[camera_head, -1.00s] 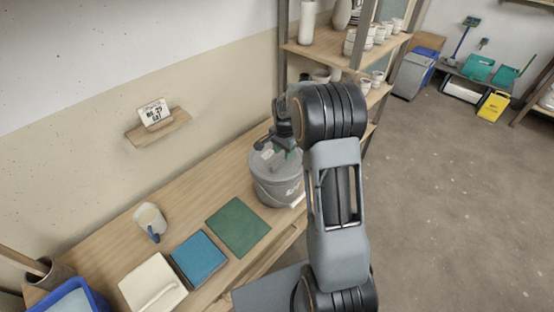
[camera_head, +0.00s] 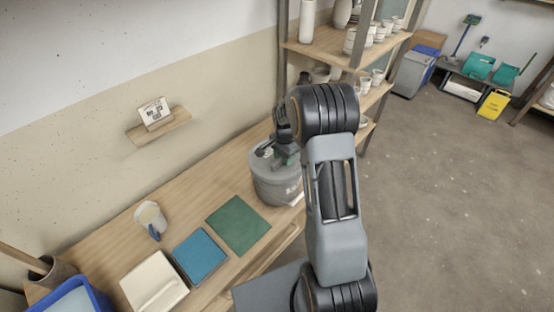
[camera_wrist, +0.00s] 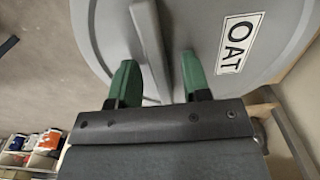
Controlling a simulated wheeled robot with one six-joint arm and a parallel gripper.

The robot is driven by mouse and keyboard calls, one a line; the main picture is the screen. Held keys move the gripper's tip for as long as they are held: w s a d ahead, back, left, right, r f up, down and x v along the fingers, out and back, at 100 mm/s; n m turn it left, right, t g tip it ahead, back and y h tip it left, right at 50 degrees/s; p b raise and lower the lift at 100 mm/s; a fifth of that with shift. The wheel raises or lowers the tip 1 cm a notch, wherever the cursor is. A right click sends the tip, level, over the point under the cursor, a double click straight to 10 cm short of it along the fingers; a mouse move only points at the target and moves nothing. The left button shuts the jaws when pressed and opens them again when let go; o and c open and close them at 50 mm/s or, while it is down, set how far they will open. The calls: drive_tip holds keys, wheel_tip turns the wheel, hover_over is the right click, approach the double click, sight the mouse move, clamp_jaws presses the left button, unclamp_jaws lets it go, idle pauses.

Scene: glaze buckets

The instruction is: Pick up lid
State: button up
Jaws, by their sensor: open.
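The lid (camera_wrist: 195,25) is a grey disc with a raised bar handle (camera_wrist: 150,45) and a white label reading "OAT" (camera_wrist: 240,42). It sits on the grey bucket (camera_head: 275,186) on the wooden bench, and my arm hides part of it in the head view. My gripper (camera_wrist: 157,75) has green fingertips. It is open, with one finger on each side of the bar handle, close over the lid. Whether the fingers touch the handle cannot be told. In the head view my gripper (camera_head: 284,156) is above the bucket.
A shelf rack (camera_head: 330,45) with pottery stands behind. A small wall shelf (camera_head: 160,126) juts out at left.

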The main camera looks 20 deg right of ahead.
drive_tip(key=shift+f, duration=0.1)
idle(0.3)
clamp_jaws()
